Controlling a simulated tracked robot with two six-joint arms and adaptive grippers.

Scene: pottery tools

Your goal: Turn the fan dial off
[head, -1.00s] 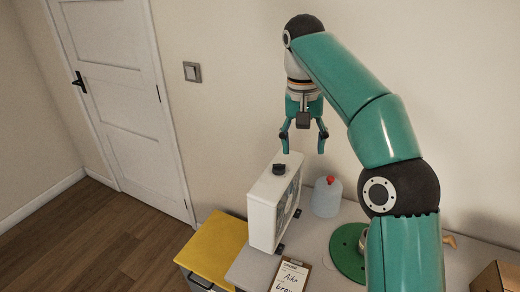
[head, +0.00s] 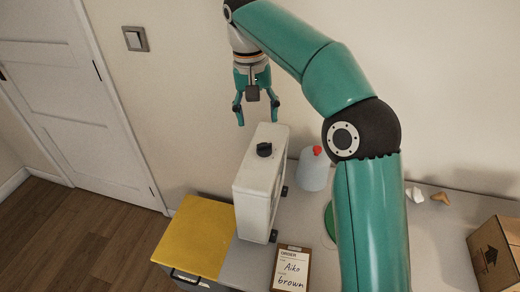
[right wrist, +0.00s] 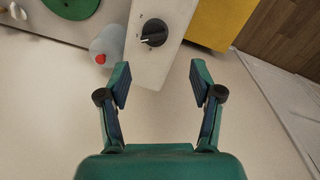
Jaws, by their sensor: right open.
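The fan (head: 252,193) is a white box-shaped unit standing upright on the grey table. Its black round dial (head: 264,150) sits on the top face. In the right wrist view the dial (right wrist: 153,32) shows a pale pointer line and small marks around it on the white top of the fan (right wrist: 150,68). My right gripper (head: 257,121) is open and empty, behind and above the dial in the head view. In the right wrist view the dial lies beyond the open fingers (right wrist: 160,70), between their lines and not touched. My left gripper is out of view.
A translucent jug with a red cap (head: 314,170) stands right of the fan. An order clipboard (head: 291,268) lies in front. A yellow-topped cabinet (head: 195,237) is at left, a cardboard box (head: 497,255) at far right. The wall is close behind.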

